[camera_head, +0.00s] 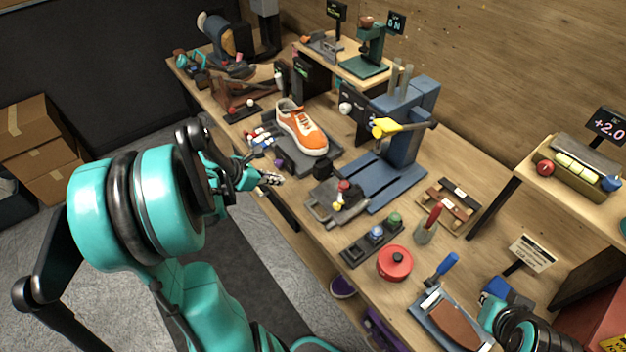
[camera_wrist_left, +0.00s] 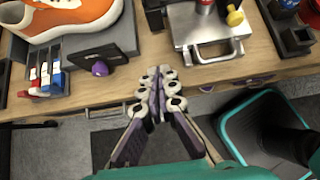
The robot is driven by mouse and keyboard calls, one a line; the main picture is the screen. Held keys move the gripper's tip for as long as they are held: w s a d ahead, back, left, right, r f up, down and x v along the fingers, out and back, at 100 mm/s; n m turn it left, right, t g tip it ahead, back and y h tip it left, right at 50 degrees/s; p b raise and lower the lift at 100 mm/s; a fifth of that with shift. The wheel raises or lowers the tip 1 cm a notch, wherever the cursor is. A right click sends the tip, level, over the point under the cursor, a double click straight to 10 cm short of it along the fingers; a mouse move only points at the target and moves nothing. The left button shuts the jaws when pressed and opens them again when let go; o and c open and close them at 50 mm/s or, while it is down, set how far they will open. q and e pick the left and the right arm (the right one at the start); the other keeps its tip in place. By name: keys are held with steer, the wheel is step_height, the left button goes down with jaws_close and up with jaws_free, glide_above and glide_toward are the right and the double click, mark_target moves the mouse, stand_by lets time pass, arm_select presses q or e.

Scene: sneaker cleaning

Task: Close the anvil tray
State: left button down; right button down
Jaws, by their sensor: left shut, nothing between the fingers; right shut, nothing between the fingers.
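The anvil tray (camera_head: 325,207) is a grey metal slab with a front handle. It sits pulled out in front of the blue press (camera_head: 398,150), at the front of the bench. A red-topped part and a yellow knob stand on it. In the left wrist view the anvil tray (camera_wrist_left: 190,32) is at the top, its loop handle facing me. My left gripper (camera_head: 274,178) is shut and empty, left of the tray and apart from it. It also shows in the left wrist view (camera_wrist_left: 158,78), below and left of the handle. My right gripper is not seen; only part of that arm shows.
An orange sneaker (camera_head: 301,132) rests on a dark stand left of the tray. A dark holder with coloured knobs (camera_head: 371,240) and a red round pot (camera_head: 395,263) stand to the right. The bench's front edge runs just below the left gripper's level; open floor lies before it.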

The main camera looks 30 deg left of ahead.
arm_select(q)
steer(key=b+x, duration=0.3)
steer(key=x, duration=0.7)
steer(key=shift+s+f+b, duration=0.1)
steer(key=shift+f+b, duration=0.05)
steer(key=shift+b, duration=0.2)
steer(key=w, duration=0.1)
steer(key=w+d, duration=0.1)
steer(key=w, duration=0.1)
steer(key=shift+d+b, duration=0.1)
steer(key=shift+b, duration=0.25)
steer(key=shift+w+d+r, duration=0.1)
steer(key=shift+w+r, duration=0.1)
steer(key=shift+w, duration=0.1)
steer(key=w+d, duration=0.1)
steer(key=w, duration=0.3)
steer(key=w+d, duration=0.2)
steer(key=w, duration=0.1)
steer(key=w+d, duration=0.1)
steer(key=w, duration=0.3)
steer(key=shift+w+d, duration=0.35)
steer(key=shift+d, duration=0.05)
steer(key=shift+w+r, duration=0.1)
steer(key=shift+w, duration=0.1)
steer(key=shift+d, duration=0.1)
